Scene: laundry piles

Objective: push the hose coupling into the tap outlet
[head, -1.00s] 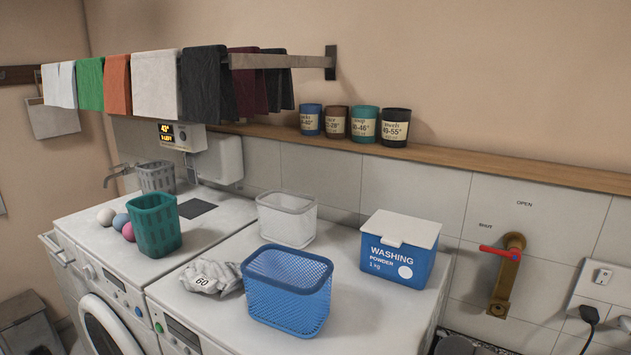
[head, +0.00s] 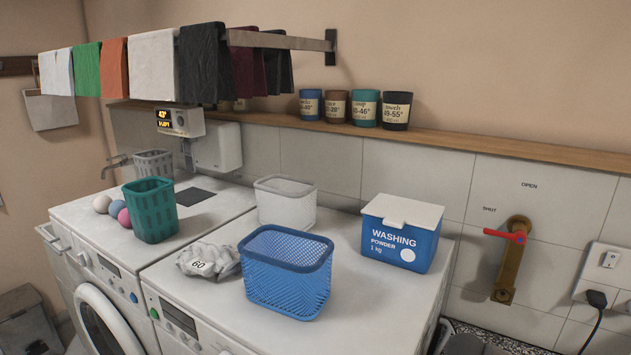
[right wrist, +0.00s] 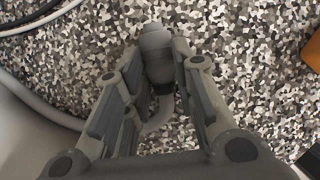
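The brass tap (head: 515,258) is on the tiled wall at the right of the head view, with its outlet (head: 502,294) at the lower end. Its red handle (head: 505,236) points left, toward the word SHUT. In the right wrist view the grey hose coupling (right wrist: 156,52) lies between the fingers of my right gripper (right wrist: 158,62), which look closed against both its sides. The tap does not show in the wrist view. Neither gripper shows in the head view.
A washing powder box (head: 400,238) and a blue basket (head: 288,280) stand on the right machine, left of the tap. A socket with a black plug (head: 597,298) is right of the tap. A wooden shelf (head: 470,145) runs above. The wrist view shows speckled floor (right wrist: 245,50).

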